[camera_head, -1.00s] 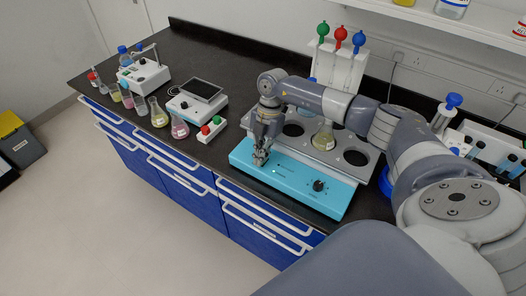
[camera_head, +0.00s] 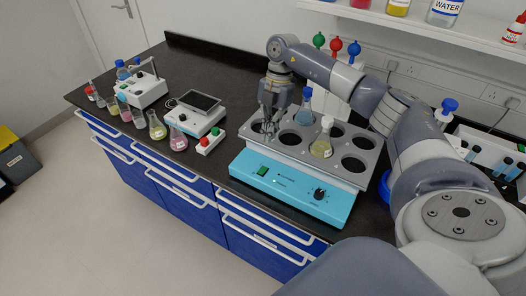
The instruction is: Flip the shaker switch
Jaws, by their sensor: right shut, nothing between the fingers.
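The shaker has a light-blue base (camera_head: 292,190) with a grey plate (camera_head: 345,172) of round holes on top. Its green switch (camera_head: 262,170) sits at the left of the front panel and is in plain sight; which way it is tipped is too small to tell. A black knob (camera_head: 319,193) is at the right of the panel. My right gripper (camera_head: 267,128) is shut and empty, pointing down above the plate's left end, behind and apart from the switch. My left gripper is not in view.
A yellowish flask (camera_head: 322,147) and a blue-capped bottle (camera_head: 305,107) stand in the plate. A red-and-green button box (camera_head: 210,141), a scale-like device (camera_head: 195,118) and several flasks stand to the left. A rack with coloured knobs (camera_head: 335,74) is behind.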

